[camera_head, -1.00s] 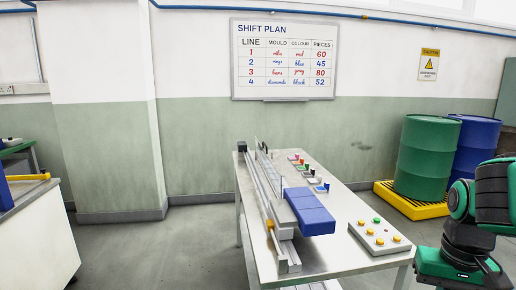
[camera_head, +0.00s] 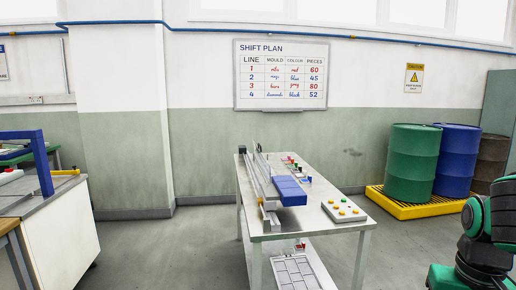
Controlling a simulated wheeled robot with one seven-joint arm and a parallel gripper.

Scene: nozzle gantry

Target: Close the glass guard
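A steel table (camera_head: 330,222) stands in the middle of the camera view. A long grey rail unit (camera_head: 257,185) runs along its left side, with a blue block (camera_head: 290,192) sitting beside and partly over the rail at the near part. Thin upright pieces (camera_head: 259,149) stand at the far end of the rail. I cannot make out a clear glass guard, nor whether one is open. My green and black arm shows at the right edge, well apart from the table. My gripper is not in view.
A button panel (camera_head: 344,211) and several small coloured items lie on the table; a grey tray (camera_head: 294,272) is on its lower shelf. Green (camera_head: 411,165) and blue drums (camera_head: 456,160) stand on a yellow pallet (camera_head: 400,207). A blue frame (camera_head: 45,165) tops the left bench. Floor around the table is clear.

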